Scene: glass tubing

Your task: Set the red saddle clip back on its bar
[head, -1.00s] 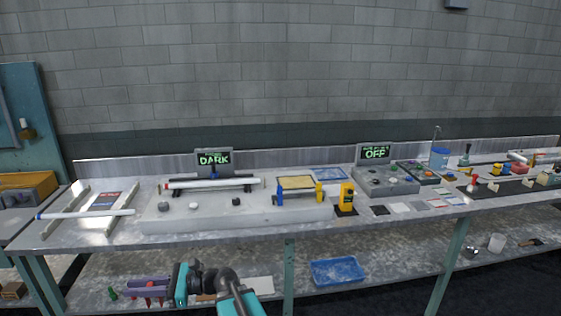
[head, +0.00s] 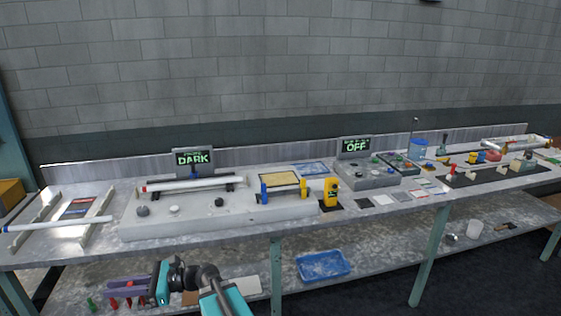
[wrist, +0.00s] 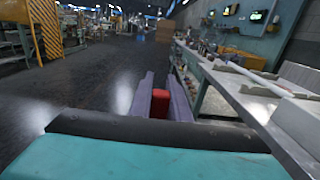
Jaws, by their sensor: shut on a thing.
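My gripper (wrist: 160,84) has two purple fingers and is shut on the red saddle clip (wrist: 160,104), a small red block between them in the wrist view. In the head view my gripper (head: 112,284) is at the lower left, in front of the bench and below its top, fingers pointing left. The clip cannot be clearly told there. At the right end of the bench a dark strip (head: 488,177) carries several small coloured parts and pale blocks. Which piece is the clip's bar is too small to tell.
A pale slab (head: 225,228) bears a white tube (head: 192,185) on black supports. Another tube (head: 30,226) lies across rails at left. Signs read DARK (head: 193,160) and OFF (head: 355,146). A blue tray (head: 323,265) is on the lower shelf. Floor (wrist: 85,85) in the wrist view is open.

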